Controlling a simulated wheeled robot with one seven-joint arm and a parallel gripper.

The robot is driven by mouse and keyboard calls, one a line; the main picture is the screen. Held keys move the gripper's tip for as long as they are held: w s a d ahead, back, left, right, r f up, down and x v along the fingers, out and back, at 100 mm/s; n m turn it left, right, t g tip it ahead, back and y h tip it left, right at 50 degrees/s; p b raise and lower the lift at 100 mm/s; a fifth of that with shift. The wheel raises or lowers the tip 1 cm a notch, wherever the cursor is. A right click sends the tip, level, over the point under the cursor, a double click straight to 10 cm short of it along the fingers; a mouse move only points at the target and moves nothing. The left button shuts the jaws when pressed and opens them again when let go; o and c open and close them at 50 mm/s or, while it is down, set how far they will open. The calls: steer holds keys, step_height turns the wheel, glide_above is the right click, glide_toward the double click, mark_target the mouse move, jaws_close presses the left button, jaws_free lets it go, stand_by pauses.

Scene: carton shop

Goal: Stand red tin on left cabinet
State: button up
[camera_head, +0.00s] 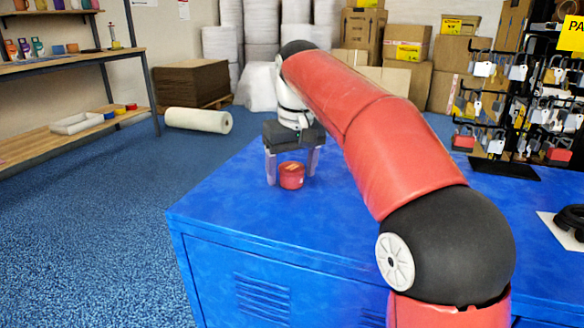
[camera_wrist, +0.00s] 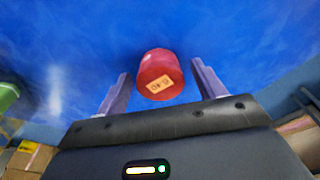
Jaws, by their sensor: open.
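The red tin (camera_head: 291,176) stands upright on the blue cabinet top (camera_head: 240,215), near its left part. My gripper (camera_head: 292,180) is open above the cabinet, with one finger on each side of the tin. In the wrist view the red tin (camera_wrist: 157,75), with a small orange label, lies between the spread fingers of my gripper (camera_wrist: 160,85). Gaps show between the tin and both fingers there. My red and black arm covers part of the cabinet top.
A rack of padlocks (camera_head: 515,100) stands at the cabinet's right back, and a black item (camera_head: 570,222) lies on a white sheet at the right edge. Shelves (camera_head: 75,60) stand at the left. Cartons (camera_head: 405,50) are stacked behind. The cabinet top left of the tin is clear.

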mark_target(296, 171)
steer(key=shift+r, duration=0.15)
step_height(296, 171, up, 12)
steer(key=s+p, duration=0.1)
steer(key=p, duration=0.4)
steer(key=shift+s+d, duration=0.3)
steer(key=shift+d, duration=0.05)
